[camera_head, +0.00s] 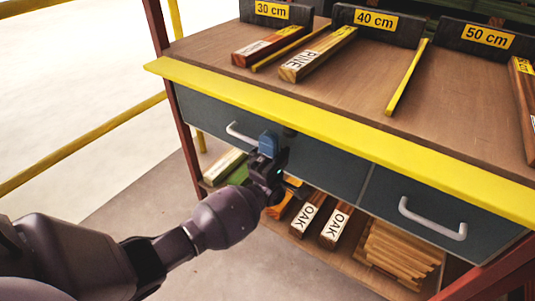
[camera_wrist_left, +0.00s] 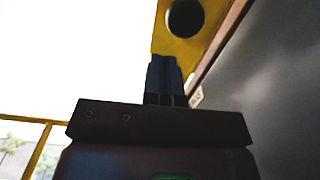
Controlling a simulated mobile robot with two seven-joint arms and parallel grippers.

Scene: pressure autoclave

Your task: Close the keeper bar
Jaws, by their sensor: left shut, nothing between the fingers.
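My left gripper (camera_head: 268,144) is in front of the grey drawer front (camera_head: 325,165), below the bench's yellow front edge (camera_head: 330,118). Its blue-grey fingers are together with nothing between them; they also show shut in the left wrist view (camera_wrist_left: 165,80). Beyond the fingertips in that view is a yellow surface (camera_wrist_left: 215,25) with a dark round spot (camera_wrist_left: 185,18). A small dark shape (camera_head: 290,132) shows just right of the fingers in the head view. I cannot pick out a keeper bar for certain. The gripper's contact with anything cannot be told. My right gripper is not in view.
Two drawer handles stick out, one left of my gripper (camera_head: 241,134) and one at right (camera_head: 432,219). Wood pieces lie on the benchtop (camera_head: 365,85) by labelled dark blocks (camera_head: 375,25). More wood lies on the lower shelf (camera_head: 345,262). A yellow rail (camera_head: 85,142) stands at left.

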